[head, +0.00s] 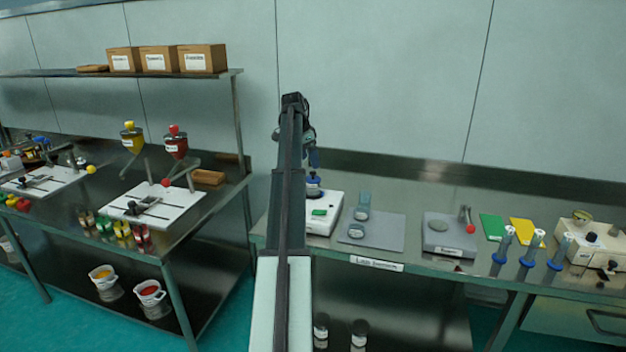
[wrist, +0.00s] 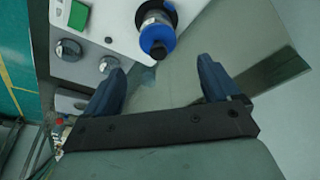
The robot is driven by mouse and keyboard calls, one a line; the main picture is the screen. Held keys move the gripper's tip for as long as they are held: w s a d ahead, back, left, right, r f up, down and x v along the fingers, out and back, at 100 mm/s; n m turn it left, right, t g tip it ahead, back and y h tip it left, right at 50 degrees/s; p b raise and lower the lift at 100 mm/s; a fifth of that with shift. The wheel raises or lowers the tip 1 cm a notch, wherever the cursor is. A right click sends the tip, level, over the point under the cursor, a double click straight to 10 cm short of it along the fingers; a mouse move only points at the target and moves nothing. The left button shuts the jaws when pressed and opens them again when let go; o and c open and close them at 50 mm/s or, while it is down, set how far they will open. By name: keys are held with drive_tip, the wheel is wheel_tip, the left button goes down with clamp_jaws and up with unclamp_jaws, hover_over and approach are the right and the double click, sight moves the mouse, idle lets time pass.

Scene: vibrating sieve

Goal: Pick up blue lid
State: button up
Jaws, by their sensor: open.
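The blue lid (wrist: 164,42), a blue ring with a black knob, sits on a clear container on the white machine. In the head view the blue lid (head: 313,181) tops the container at the back of the white machine (head: 325,217), partly beside my arm. My gripper (wrist: 163,72) is open, its two blue fingers apart and nothing between them. The lid lies just beyond the fingertips, roughly centred between them. In the head view my gripper (head: 313,157) is above the lid, partly hidden by my arm.
The machine has a green screen (wrist: 75,15) and round knobs (wrist: 68,50). To its right are a grey mat (head: 385,232) with small containers, a scale (head: 438,240), green and yellow cards, and several blue-based tubes. The wall stands close behind the bench.

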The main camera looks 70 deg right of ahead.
sight(313, 172)
drive_tip(key=shift+x, duration=3.35)
drive_tip(key=shift+a, duration=0.1)
drive_tip(key=c, duration=1.1)
drive_tip(key=shift+c, duration=0.2)
drive_tip(key=shift+r, duration=0.15)
